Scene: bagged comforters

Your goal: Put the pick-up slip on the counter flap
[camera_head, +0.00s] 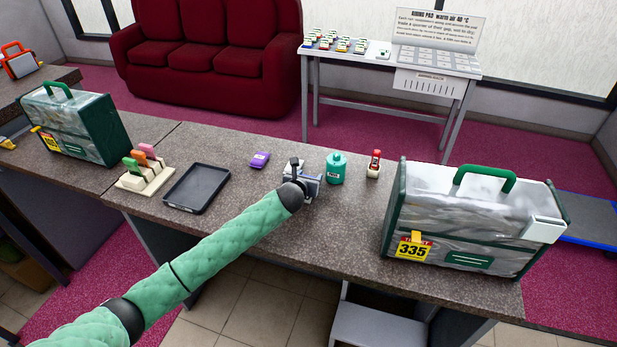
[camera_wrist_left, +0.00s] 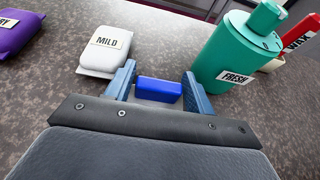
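No thing in view can be identified for sure as the pick-up slip. A yellow and red ticket (camera_head: 412,249) reading 335 hangs on the right bagged comforter (camera_head: 470,215). My left gripper (camera_head: 311,180) is low over the middle of the counter (camera_head: 240,235). In the left wrist view, a small blue block (camera_wrist_left: 159,90) lies between its spread fingers (camera_wrist_left: 160,88); whether they press on it cannot be told. A seam splits off the counter's left section (camera_head: 130,128); whether that is the flap is unclear. My right gripper is not in view.
A white MILD packet (camera_wrist_left: 106,51) and a green FRESH bottle (camera_head: 336,169) stand close by the gripper. A red item (camera_head: 375,163), purple packet (camera_head: 260,159), black tray (camera_head: 196,188), clip stand (camera_head: 146,173) and left bag (camera_head: 80,125) are also on the counter.

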